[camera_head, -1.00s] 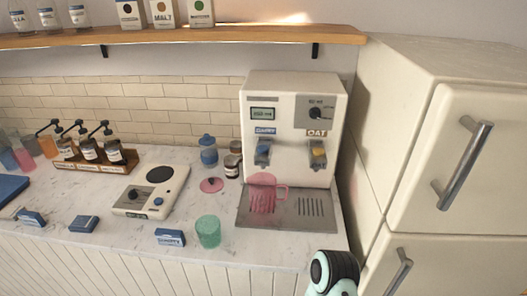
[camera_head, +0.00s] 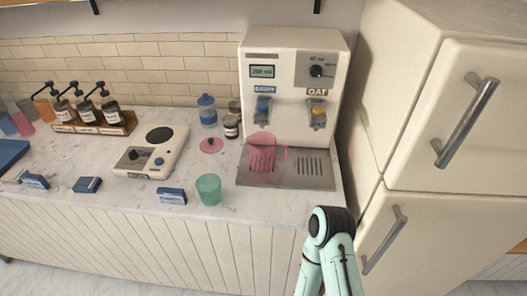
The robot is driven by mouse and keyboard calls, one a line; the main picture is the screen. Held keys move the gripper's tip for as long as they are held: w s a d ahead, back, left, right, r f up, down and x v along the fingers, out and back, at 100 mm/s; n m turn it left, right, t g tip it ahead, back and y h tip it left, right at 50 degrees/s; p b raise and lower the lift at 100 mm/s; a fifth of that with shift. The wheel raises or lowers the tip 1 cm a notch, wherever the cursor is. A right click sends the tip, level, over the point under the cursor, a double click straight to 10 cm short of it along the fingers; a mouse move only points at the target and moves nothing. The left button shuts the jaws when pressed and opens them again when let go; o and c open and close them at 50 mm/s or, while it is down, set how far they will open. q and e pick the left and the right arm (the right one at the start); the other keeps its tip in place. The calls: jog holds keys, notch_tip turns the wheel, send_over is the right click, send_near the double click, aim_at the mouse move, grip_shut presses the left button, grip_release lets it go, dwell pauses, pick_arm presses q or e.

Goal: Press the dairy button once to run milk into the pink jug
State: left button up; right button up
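The white milk dispenser (camera_head: 285,60) stands at the back of the counter, with a small display and a dial on its front. The blue dairy button (camera_head: 263,107) is under the DAIRY label on the left. The yellowish oat button (camera_head: 317,113) is under the OAT label on the right. The translucent pink jug (camera_head: 262,153) stands upright on the drip tray (camera_head: 313,181) below the dairy side, its handle to the right. My mint-green arm shows at the lower right, but neither gripper is in view.
A green cup (camera_head: 208,189) and a blue labelled block (camera_head: 172,196) stand near the counter's front edge. A pink lid (camera_head: 211,145), jars and a scale (camera_head: 152,156) are left of the dispenser. A fridge (camera_head: 440,120) bounds the right side.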

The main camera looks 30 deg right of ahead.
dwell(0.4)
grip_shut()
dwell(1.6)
